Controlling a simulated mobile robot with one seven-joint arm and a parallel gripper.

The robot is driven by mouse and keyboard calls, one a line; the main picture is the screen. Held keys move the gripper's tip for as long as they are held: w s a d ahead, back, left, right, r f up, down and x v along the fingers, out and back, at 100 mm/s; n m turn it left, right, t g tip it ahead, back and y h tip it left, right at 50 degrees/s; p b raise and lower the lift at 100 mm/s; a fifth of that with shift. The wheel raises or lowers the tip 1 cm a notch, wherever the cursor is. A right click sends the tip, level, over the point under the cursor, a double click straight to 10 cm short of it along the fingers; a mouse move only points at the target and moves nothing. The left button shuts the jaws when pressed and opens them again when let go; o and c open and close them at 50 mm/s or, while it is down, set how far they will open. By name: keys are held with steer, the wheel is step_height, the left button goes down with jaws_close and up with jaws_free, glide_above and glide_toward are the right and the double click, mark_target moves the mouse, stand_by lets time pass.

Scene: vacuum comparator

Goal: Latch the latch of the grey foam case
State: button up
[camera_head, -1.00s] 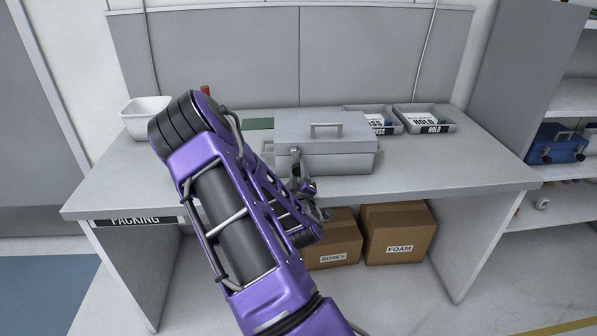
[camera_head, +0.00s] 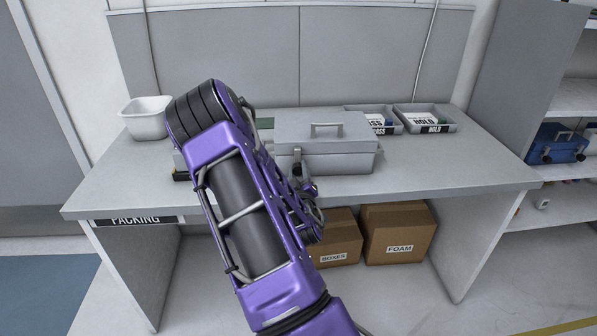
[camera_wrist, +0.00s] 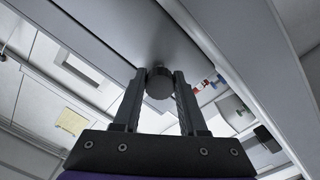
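The grey foam case (camera_head: 345,158) stands on the table with its lid down and its handle on top. My gripper (camera_wrist: 160,84) is at the case's left front in the head view, largely hidden by my purple arm. In the wrist view, a dark round knob (camera_wrist: 159,88), which looks like the latch's knob, sits between my two fingertips. The fingers lie close along both its sides with no clear gap. The latch's position cannot be made out in the head view.
Two label trays (camera_head: 425,119) stand behind and right of the case. A white bin (camera_head: 146,117) is at the table's back left. Cardboard boxes (camera_head: 397,233) are below the table. A blue case (camera_head: 556,143) sits on the right shelf. The table's right part is clear.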

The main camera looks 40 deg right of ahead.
steer(key=o, duration=0.5)
steer(key=shift+p+v, duration=3.65)
steer(key=shift+v, duration=5.05)
